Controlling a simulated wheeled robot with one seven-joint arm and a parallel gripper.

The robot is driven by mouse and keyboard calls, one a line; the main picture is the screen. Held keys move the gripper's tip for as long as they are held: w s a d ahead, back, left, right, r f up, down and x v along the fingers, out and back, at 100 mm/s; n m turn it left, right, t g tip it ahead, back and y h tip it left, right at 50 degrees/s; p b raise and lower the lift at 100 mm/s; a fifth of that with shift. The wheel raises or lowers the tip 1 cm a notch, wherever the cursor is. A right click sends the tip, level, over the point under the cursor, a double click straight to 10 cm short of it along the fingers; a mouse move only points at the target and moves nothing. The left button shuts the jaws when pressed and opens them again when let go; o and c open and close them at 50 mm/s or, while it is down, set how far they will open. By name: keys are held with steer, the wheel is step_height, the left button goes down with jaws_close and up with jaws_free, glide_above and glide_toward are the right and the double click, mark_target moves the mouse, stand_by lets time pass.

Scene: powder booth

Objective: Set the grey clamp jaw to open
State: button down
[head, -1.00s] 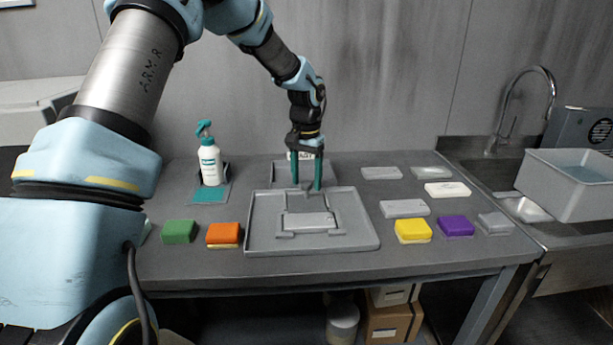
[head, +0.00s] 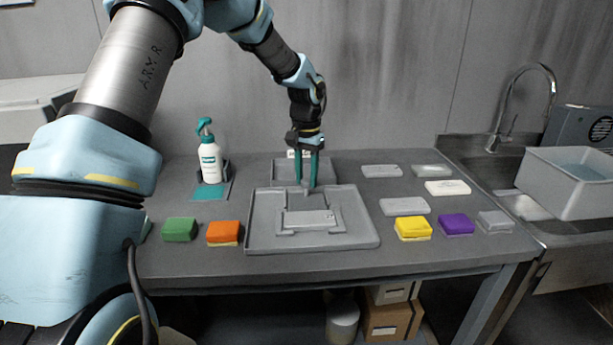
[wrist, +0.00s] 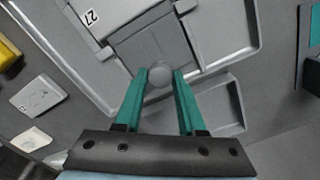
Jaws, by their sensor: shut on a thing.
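The grey clamp jaw (wrist: 152,47) is a flat block with a round knob (wrist: 159,75) at its back end. It belongs to a grey fixture tray (head: 258,236) in the middle of the bench. A light grey plate (head: 308,219) lies in the fixture, and its corner marked 27 shows in the wrist view (wrist: 92,17). My gripper (head: 307,187) is over the back part of the fixture with its teal fingers pointing down. In the wrist view its fingertips (wrist: 162,73) are on either side of the knob, shut on it. The fingers partly hide the jaw's back end in the head view.
A smaller grey tray (head: 282,178) stands just behind the fixture. A spray bottle (head: 210,163) is at the back left. Green (head: 179,230) and orange (head: 223,233) blocks lie left; yellow (head: 413,228), purple (head: 456,224) and several pale blocks lie right. A sink basin (head: 570,185) is far right.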

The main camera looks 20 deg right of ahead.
steer(key=shift+w, duration=0.1)
stand_by(0.8)
steer(key=shift+w+d, duration=0.25)
steer(key=shift+w, duration=0.3)
steer(key=shift+w+d, duration=0.2)
steer(key=shift+w, duration=0.3)
steer(key=shift+w+r, duration=0.1)
steer(key=shift+w, duration=0.2)
steer(key=c, duration=0.5)
jaws_free()
step_height(320, 180, up, 11)
steer(key=b, duration=0.2)
steer(key=shift+b, duration=0.35)
